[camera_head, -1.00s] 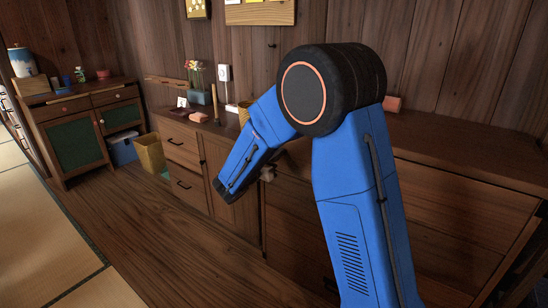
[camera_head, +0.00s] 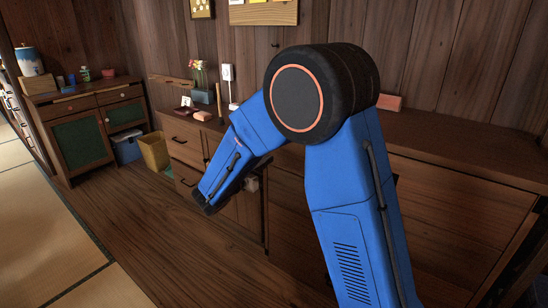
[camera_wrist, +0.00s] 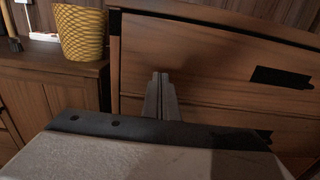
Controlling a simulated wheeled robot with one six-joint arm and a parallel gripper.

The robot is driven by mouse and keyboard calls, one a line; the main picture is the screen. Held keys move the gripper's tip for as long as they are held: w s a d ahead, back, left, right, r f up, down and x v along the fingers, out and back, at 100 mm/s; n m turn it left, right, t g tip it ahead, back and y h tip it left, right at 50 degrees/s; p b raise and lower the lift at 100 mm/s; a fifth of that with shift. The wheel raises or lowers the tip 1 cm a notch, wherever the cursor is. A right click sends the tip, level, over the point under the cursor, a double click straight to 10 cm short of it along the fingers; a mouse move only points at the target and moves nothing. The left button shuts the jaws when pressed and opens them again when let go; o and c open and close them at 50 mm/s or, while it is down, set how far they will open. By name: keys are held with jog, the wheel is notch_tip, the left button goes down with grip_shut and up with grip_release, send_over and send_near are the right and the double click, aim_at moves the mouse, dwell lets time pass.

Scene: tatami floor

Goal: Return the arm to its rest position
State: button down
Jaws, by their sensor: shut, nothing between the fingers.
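My blue arm is bent at its large black joint in the head view, with its forearm slanting down to the left in front of the long wooden cabinet (camera_head: 450,170). In the wrist view my gripper (camera_wrist: 161,78) points away from the camera, its two grey fingers together with nothing between them. It faces the wooden drawer fronts (camera_wrist: 190,55). In the head view the gripper is mostly hidden behind the forearm; only a small pale part shows beside it.
A yellow woven basket (camera_wrist: 81,32) stands on the cabinet top. A pink block (camera_head: 389,102) lies behind my joint. A low cabinet with green panels (camera_head: 82,142), a blue bin (camera_head: 127,147) and a yellow bin (camera_head: 155,151) stand at left. The floor (camera_head: 130,215) at left is clear.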

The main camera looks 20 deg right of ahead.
jog(key=s+d+m+g+y, duration=0.2)
jog(key=s+d+m+g, duration=0.35)
jog(key=s, duration=0.65)
jog(key=s+d+m+g+y, duration=0.2)
jog(key=s+d+m+g, duration=0.1)
jog(key=s+d+m, duration=0.55)
jog(key=s+a+m+y, duration=0.2)
jog(key=s+m+y, duration=0.1)
jog(key=s, duration=0.4)
jog(key=s+a+m+t+y, duration=0.1)
jog(key=s+a+m+y, duration=0.1)
jog(key=s, duration=0.5)
jog(key=s+a+m+t+y, duration=0.1)
jog(key=s+a+m+y, duration=0.1)
jog(key=s+m+y, duration=0.3)
jog(key=shift+s+f+m, duration=0.45)
jog(key=shift+s+m, duration=0.35)
jog(key=shift+s, duration=0.55)
